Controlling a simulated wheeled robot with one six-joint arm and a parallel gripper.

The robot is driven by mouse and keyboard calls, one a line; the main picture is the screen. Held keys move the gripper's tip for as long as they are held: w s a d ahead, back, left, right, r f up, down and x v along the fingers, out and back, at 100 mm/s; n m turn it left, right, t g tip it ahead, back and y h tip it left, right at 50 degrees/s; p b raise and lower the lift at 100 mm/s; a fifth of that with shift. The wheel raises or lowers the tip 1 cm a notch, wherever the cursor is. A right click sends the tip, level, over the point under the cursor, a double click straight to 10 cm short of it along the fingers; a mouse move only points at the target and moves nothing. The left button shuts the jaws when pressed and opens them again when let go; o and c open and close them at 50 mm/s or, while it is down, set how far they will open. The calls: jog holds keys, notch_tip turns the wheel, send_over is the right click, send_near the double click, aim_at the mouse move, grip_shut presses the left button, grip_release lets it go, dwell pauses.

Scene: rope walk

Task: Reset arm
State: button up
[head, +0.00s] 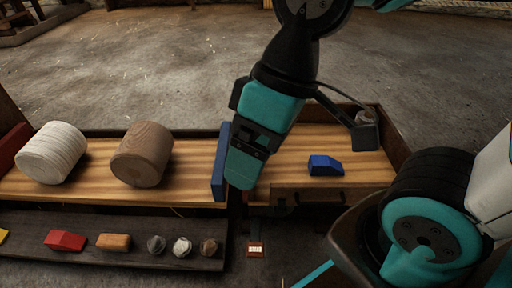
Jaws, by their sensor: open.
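My gripper (243,172) hangs down over the wooden bench (285,172), near its middle. It is open, and I see nothing held in it. Its lower end overlaps the right edge of an upright blue block (220,163) in the picture; I cannot tell whether they touch. A smaller blue block with a sloped end (324,165) lies on the bench to the right, apart from the gripper. The bench surface directly behind my gripper and arm is hidden.
A white roll (52,153) and a brown wooden roll (142,155) lie on the bench's left part. A lower shelf (110,232) holds a red block (65,240), an orange block (114,241) and several small lumps (182,247). Bare floor (150,75) lies beyond.

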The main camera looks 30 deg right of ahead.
jog(key=shift+r, duration=0.1)
notch_tip(320, 180, up, 46)
jog(key=p, duration=4.6)
